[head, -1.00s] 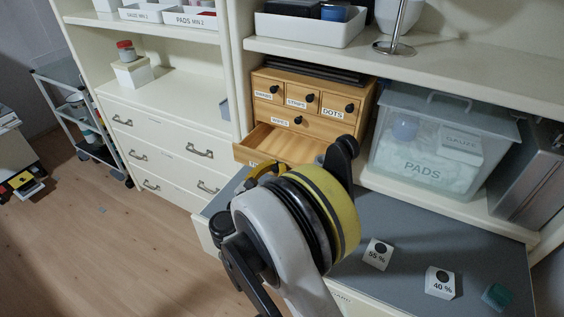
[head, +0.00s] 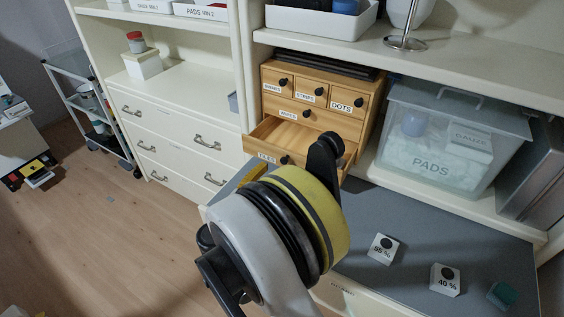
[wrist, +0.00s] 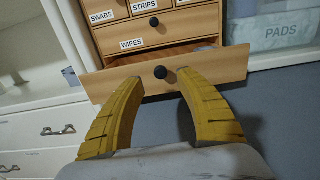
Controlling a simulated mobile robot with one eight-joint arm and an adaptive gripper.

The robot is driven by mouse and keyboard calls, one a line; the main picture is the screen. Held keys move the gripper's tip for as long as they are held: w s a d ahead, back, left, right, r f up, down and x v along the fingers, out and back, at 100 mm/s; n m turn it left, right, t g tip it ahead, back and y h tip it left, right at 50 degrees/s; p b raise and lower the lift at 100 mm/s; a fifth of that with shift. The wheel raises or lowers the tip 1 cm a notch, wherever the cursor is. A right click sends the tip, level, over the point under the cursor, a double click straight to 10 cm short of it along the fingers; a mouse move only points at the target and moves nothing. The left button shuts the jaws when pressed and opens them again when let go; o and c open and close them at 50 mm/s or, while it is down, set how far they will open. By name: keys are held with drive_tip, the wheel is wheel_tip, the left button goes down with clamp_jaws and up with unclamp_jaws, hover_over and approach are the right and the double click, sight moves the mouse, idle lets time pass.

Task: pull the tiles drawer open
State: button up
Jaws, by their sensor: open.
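The tiles drawer (head: 264,155) is the bottom drawer of the small wooden chest (head: 310,87), and it stands pulled out with its inside showing. In the wrist view its front (wrist: 215,68) has a black round knob (wrist: 160,72) at the middle. My gripper (wrist: 162,85) has two yellow fingers, spread apart, one on each side below the knob. Nothing is between the fingers, and the knob looks clear of them. In the head view my arm hides most of the gripper and part of the drawer's right side.
A clear bin marked PADS (head: 432,150) stands right of the chest. Small blocks marked 55 % (head: 382,250) and 40 % (head: 445,281) sit on the grey worktop (head: 410,225). White cabinet drawers (head: 175,140) are at left.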

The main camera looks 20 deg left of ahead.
drive_tip(key=s, duration=0.5)
drive_tip(key=shift+s+a, duration=0.2)
drive_tip(key=shift+s, duration=0.1)
drive_tip(key=shift+w, duration=0.1)
drive_tip(key=w+d+r+m+g+h, duration=0.2)
drive_tip(key=w+d+r+m+g, duration=0.25)
drive_tip(key=w+d+m, duration=0.55)
drive_tip(key=d+r+m+g, duration=0.2)
drive_tip(key=d, duration=0.7)
drive_tip(key=d+r+m+g, duration=0.1)
drive_tip(key=d+r+m, duration=0.15)
drive_tip(key=d, duration=0.65)
drive_tip(key=s+d+r+m+g, duration=0.25)
drive_tip(key=s+d+m, duration=0.5)
drive_tip(key=d, duration=0.45)
drive_tip(key=s+d+m+y, duration=0.1)
drive_tip(key=s+d+m, duration=0.2)
drive_tip(key=s+m, duration=0.3)
drive_tip(key=s+d+f+m+y, duration=0.1)
drive_tip(key=s+d+m+y, duration=0.1)
drive_tip(key=s+d+m, duration=0.2)
drive_tip(key=s+m, duration=0.2)
drive_tip(key=m, duration=0.1)
drive_tip(key=shift+s+d+g, duration=0.25)
drive_tip(key=shift+s+g, duration=0.05)
drive_tip(key=shift+g, duration=0.1)
